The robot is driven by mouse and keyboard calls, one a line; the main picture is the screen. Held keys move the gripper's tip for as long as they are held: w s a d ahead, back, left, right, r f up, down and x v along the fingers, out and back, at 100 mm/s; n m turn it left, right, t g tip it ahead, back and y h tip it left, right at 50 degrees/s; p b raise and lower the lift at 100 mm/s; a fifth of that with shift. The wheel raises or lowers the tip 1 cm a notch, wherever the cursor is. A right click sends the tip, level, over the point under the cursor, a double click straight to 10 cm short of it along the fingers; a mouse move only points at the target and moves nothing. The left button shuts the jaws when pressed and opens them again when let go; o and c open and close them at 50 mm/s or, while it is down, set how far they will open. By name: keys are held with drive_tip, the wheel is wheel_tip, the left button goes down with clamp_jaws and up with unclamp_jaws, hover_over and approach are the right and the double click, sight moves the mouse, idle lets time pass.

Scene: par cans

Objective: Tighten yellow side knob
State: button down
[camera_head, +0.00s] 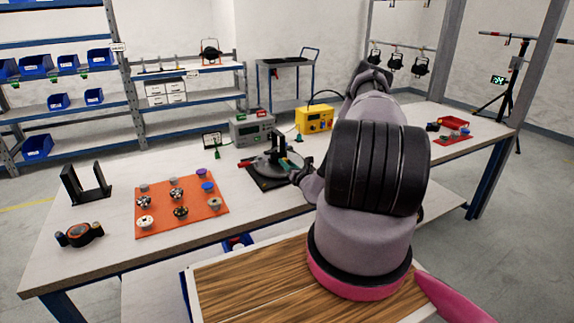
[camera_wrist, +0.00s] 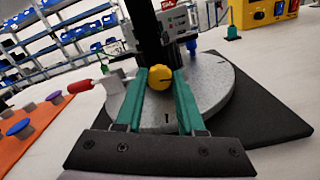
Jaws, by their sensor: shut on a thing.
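The yellow side knob (camera_wrist: 160,78) sits low on a black upright above a round grey plate (camera_wrist: 212,88), seen in the wrist view. My gripper (camera_wrist: 160,84) has green fingers, one on each side of the knob, and is shut on it. A dark mark shows on the knob's face. In the head view the round plate fixture (camera_head: 262,168) stands mid-table, and my arm covers much of the gripper. The knob is not clearly seen there.
An orange mat (camera_head: 200,224) with several knobs lies left of the fixture. A grey instrument (camera_head: 252,130) and a yellow box (camera_head: 314,119) stand behind it. A black U-shaped bracket (camera_head: 86,185) stands at the far left. A red-handled tool (camera_wrist: 82,86) lies beside the plate.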

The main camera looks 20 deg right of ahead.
drive_tip(key=shift+m, duration=0.8)
drive_tip(key=c, duration=0.5)
unclamp_jaws()
drive_tip(key=s, duration=1)
drive_tip(key=shift+s+d, duration=0.25)
drive_tip(key=shift+s, duration=0.15)
